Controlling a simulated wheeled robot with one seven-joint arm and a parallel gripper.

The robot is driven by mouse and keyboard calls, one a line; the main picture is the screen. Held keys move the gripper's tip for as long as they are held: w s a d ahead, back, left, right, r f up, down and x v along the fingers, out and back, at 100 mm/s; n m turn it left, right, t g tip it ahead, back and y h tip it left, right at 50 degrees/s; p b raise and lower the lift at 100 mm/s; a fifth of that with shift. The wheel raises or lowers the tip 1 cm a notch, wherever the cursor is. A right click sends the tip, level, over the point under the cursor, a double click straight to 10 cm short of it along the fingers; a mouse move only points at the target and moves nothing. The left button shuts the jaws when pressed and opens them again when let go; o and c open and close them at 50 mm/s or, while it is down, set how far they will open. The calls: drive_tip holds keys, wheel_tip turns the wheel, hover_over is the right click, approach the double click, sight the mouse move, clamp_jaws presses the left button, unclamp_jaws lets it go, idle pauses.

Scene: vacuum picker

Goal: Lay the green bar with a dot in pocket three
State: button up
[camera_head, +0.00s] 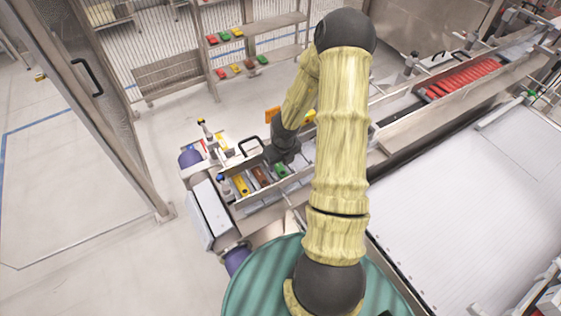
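A small green bar (281,170) lies at the right end of a short row in a narrow metal tray (249,203). A brown bar (262,177) and a yellow bar (240,186) lie to its left. The picture is too small to show whether the green bar has a dot, or to tell pocket numbers. My gripper (286,151) is at the dark end of my yellow-sleeved arm, just above and behind the green bar. Its fingertips are not clear, and I cannot tell whether it touches or holds anything. My arm hides the area to the right of the tray.
An orange piece (272,114) and a yellow piece (309,115) show behind my arm. A rack (262,27) at the back holds several coloured pieces. Red pieces (464,78) line a conveyor at the right. A large white surface (470,205) is clear at the right.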

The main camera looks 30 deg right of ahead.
sight(283, 173)
drive_tip(key=shift+r, duration=0.1)
drive_tip(key=shift+w+r+p, duration=0.1)
drive_tip(key=shift+r+p, duration=0.5)
drive_tip(key=shift+r, duration=0.05)
wheel_tip(283, 173, up, 12)
drive_tip(key=s+p, duration=0.2)
drive_tip(key=p, duration=0.2)
drive_tip(key=shift+f, duration=0.15)
